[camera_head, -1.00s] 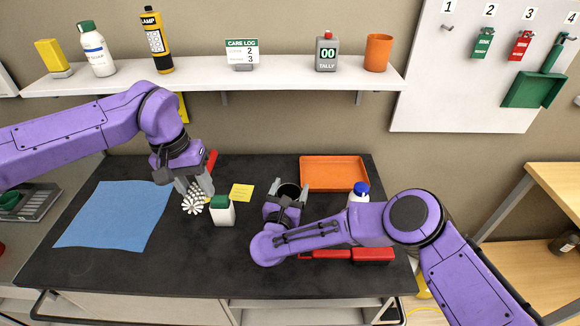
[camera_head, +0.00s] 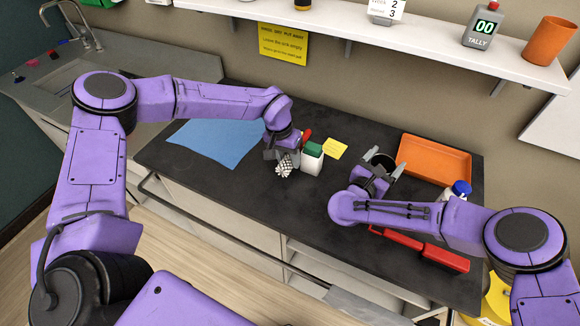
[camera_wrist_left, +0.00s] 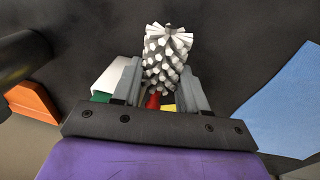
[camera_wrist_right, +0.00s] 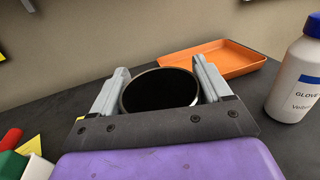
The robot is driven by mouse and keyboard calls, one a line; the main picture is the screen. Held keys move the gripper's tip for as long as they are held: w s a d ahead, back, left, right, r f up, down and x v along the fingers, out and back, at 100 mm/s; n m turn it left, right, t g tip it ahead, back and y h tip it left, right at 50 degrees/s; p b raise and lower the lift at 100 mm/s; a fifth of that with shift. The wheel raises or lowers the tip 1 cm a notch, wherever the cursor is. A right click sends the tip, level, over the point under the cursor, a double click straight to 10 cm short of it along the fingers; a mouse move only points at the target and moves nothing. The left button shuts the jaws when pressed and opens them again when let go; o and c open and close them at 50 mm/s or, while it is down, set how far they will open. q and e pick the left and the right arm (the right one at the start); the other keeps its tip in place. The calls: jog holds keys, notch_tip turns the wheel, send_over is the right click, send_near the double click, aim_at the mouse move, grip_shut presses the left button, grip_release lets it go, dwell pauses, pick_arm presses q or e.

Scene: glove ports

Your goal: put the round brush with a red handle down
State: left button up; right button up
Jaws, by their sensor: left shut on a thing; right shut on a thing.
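The round brush has a white bristled head (camera_head: 284,166), and a bit of its red handle (camera_head: 306,136) shows behind my left gripper. My left gripper (camera_head: 283,156) is shut on the brush, low over the dark worktop beside the white box with a green top. In the left wrist view the bristles (camera_wrist_left: 168,60) stick out between the fingers, with red handle just below them. I cannot tell whether the brush touches the worktop. My right gripper (camera_head: 383,172) is shut on a dark round cup (camera_wrist_right: 160,90), which stands between its fingers in the right wrist view.
The white box with a green top (camera_head: 312,160) stands close right of the brush. A blue cloth (camera_head: 215,141) lies to the left, a yellow note (camera_head: 335,149) behind.

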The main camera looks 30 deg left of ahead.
aim_at(289, 176)
pick_arm(q)
notch_tip(289, 176, down, 5)
jog(key=shift+f, duration=0.15)
jog(key=o, duration=1)
jog(key=shift+d, duration=0.1)
jog(key=shift+o, duration=0.2)
